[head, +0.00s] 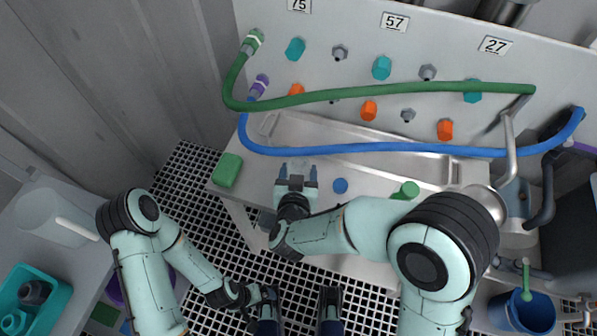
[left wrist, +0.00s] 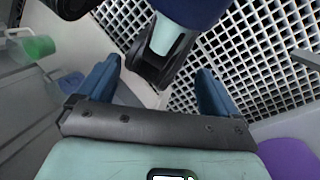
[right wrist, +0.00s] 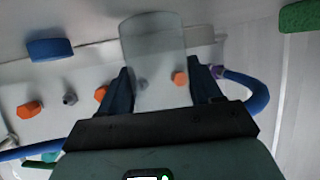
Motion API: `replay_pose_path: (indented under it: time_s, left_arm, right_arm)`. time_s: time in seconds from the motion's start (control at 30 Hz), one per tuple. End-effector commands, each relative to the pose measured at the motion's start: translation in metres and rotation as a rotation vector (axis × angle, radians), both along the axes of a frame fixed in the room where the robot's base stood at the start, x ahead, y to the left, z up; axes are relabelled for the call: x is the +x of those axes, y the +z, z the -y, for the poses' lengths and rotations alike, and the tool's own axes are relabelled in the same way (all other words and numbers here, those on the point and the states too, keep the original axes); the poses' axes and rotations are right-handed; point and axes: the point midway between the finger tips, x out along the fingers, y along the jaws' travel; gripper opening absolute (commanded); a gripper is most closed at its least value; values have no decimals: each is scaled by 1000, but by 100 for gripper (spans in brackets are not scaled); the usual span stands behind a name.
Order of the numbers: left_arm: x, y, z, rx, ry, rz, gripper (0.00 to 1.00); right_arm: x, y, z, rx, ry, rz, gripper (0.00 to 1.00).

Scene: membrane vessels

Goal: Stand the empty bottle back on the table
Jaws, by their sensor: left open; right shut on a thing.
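The clear, empty-looking bottle (right wrist: 152,50) is between the fingers of my right gripper (right wrist: 160,90) in the right wrist view. In the head view my right gripper (head: 297,178) is over the front strip of the pale table (head: 365,185), between a green block and a blue round cap. The bottle is hard to make out there; I cannot tell whether its base touches the table. My left gripper (left wrist: 158,85) is open and empty above the floor grating in the left wrist view; in the head view it is low, near the bottom centre (head: 262,296).
The green block (head: 228,170) and blue cap (head: 340,185) flank the right gripper. Green (head: 380,93) and blue (head: 390,147) hoses cross behind, above a sink tray. A blue bucket (head: 530,312) is at lower right.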

Motion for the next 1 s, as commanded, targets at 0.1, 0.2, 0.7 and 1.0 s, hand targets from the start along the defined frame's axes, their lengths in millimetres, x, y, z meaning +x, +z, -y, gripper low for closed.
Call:
replay_pose_path:
  time_s: [0.1, 0.2, 0.7, 1.0]
  left_arm:
    - [1, -1, 0, 1, 1, 2, 93]
    - [2, -2, -1, 3, 3, 7, 93]
    - [-2, 3, 0, -2, -2, -5, 93]
    - [-8, 16, 2, -7, -8, -26, 93]
  right_arm:
    - [0, -2, 0, 0, 0, 0, 28]
    - [0, -3, 0, 0, 0, 0, 74]
    - [-9, 5, -2, 0, 3, -1, 90]
    - [-67, 31, -7, 0, 5, 1, 90]
